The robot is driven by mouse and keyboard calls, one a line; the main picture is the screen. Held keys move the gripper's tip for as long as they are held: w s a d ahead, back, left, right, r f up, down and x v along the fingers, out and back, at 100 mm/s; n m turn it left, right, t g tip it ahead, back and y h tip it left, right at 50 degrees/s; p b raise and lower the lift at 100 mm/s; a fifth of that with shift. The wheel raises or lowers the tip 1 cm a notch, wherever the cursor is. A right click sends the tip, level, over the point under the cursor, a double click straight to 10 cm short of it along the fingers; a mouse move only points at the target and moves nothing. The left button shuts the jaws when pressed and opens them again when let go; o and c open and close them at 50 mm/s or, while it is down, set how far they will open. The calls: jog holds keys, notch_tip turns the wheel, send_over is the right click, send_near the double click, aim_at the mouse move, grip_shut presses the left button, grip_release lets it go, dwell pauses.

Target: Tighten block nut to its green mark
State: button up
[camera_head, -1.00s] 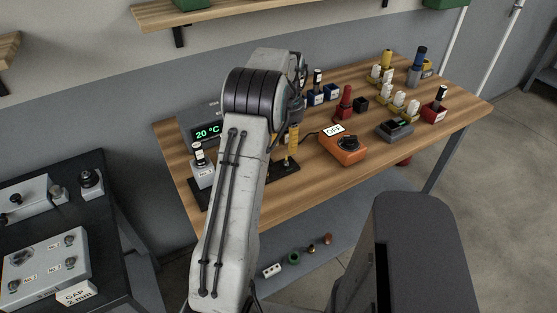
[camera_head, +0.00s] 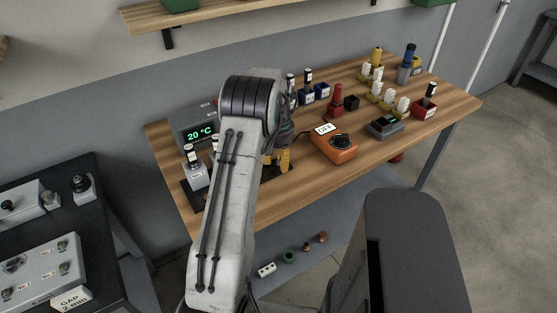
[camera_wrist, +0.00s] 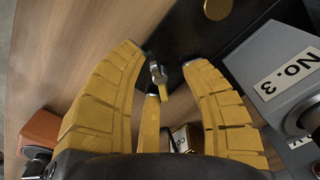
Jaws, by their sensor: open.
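My gripper (camera_wrist: 160,95) is open, with yellow fingers spread to the left and right in the wrist view. A small grey metal piece (camera_wrist: 157,73), which may be the block nut, shows between the fingertips over a black plate (camera_wrist: 190,50). The fingers do not visibly grip it. A faint green spot lies just beside it; I cannot tell whether it is the green mark. In the head view my gripper (camera_head: 277,160) is low over the bench, and my arm hides much of the black plate (camera_head: 285,182) there.
A grey block marked No. 3 (camera_wrist: 282,75) stands close to the right finger. An orange box with a dial and an OFF sign (camera_head: 335,146) is right of my gripper. A grey 20 °C display (camera_head: 196,130) stands behind left. Wooden bench (camera_head: 300,205) is clear in front.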

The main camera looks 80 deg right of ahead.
jog(key=shift+c, duration=0.2)
grip_shut()
dwell(0.4)
